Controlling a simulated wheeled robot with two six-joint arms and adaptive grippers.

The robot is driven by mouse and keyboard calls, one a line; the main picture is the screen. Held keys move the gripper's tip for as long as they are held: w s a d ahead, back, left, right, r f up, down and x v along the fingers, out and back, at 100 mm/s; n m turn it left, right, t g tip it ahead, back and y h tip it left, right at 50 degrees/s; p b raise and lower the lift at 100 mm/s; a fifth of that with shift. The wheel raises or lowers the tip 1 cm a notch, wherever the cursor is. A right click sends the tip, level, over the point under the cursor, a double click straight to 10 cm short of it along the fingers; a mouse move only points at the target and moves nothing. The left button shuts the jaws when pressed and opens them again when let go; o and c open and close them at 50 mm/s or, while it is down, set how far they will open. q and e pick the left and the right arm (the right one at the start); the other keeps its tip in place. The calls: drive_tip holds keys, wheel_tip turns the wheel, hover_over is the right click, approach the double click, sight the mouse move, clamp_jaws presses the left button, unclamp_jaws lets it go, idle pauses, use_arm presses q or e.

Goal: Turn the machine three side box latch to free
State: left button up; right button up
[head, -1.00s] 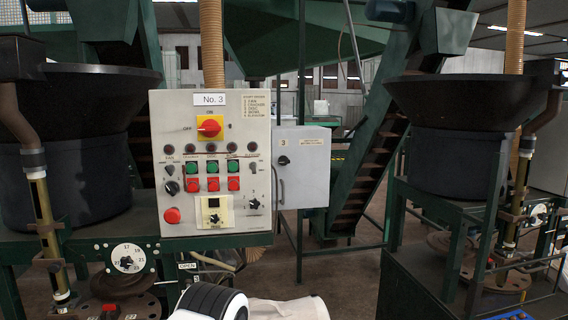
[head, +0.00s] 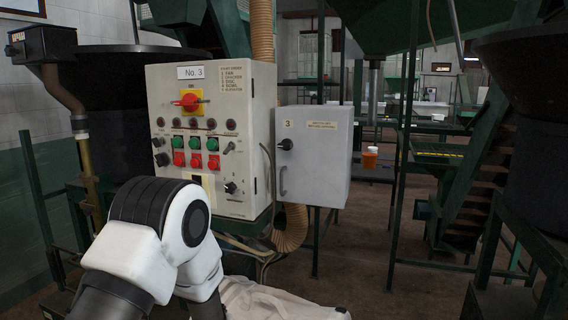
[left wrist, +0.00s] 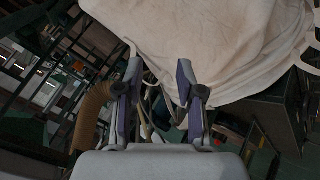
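The side box (head: 316,160) is a grey box marked "3", to the right of the No. 3 control panel (head: 212,140) in the head view. Its black latch knob (head: 286,144) is near the upper left of its door, with a handle below. My left arm rises in front of the panel's lower left, and its gripper is not visible in the head view. In the left wrist view my left gripper (left wrist: 157,83) has its two fingers apart with nothing held between them. A pale cloth bag is beyond the fingertips. My right gripper is in neither view.
The pale bulk bag (head: 275,301) lies low in front of the panel; it fills the top of the left wrist view (left wrist: 215,40). A ribbed tan hose (head: 292,228) hangs behind the panel. Green frames (head: 405,130) stand to the right. Floor right of the box is open.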

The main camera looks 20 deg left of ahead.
use_arm(q)
drive_tip(key=w+r+n+t, duration=0.3)
drive_tip(key=w+r, duration=0.6)
drive_tip(key=r, duration=0.3)
drive_tip(key=n+t+b, duration=0.2)
drive_tip(key=n+t, duration=0.4)
drive_tip(key=t, duration=0.1)
approach(284, 147)
drive_tip(key=r, duration=0.1)
drive_tip(key=w+p, duration=0.3)
drive_tip(key=w, duration=0.4)
drive_tip(key=shift+w+f, duration=0.15)
drive_tip(key=shift+w, duration=0.25)
drive_tip(key=shift+w+a, duration=0.1)
drive_tip(key=shift+w, duration=0.4)
drive_tip(key=shift+f, duration=0.15)
clamp_jaws()
